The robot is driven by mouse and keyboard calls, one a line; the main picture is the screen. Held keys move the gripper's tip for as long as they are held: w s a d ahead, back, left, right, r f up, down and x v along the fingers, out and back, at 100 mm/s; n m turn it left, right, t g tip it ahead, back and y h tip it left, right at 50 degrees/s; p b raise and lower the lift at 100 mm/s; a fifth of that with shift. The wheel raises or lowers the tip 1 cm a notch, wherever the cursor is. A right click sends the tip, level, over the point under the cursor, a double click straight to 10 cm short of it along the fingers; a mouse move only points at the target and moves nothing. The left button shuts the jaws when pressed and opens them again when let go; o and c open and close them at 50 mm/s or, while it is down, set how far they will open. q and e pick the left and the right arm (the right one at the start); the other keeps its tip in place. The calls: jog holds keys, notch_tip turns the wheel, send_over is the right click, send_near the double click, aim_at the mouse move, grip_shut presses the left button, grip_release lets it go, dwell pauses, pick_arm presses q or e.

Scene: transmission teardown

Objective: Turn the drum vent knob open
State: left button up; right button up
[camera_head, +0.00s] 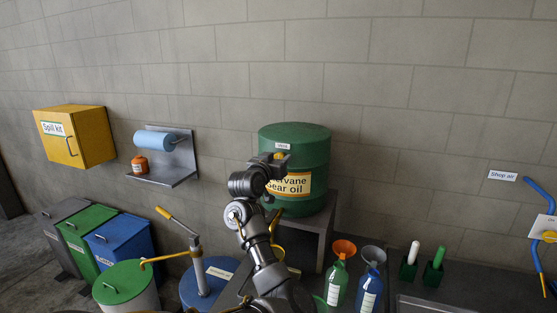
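The green gear oil drum (305,147) stands on a grey stand against the wall, with a yellow label on its front. A small white tag (283,146) is on its upper front. The yellow vent knob (279,155) shows just below the tag, partly hidden by my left gripper. My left gripper (274,159) is at the drum's upper front, over or right beside the knob. Its fingers are small and dark, so I cannot tell if they touch or close on the knob. My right gripper is out of view.
An orange funnel (344,248) and a grey funnel (373,254) sit in green and blue jugs right of the stand. A hand pump (198,268) on a blue drum stands left of my arm. A wall shelf (174,172) holds a blue roll.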

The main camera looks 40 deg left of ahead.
pick_arm(q)
jog(key=c, duration=0.6)
jog(key=shift+n+b, duration=0.4)
jog(key=shift+n, duration=0.2)
jog(key=o, duration=1)
jog(key=shift+c, duration=0.2)
jog(key=shift+s, duration=0.1)
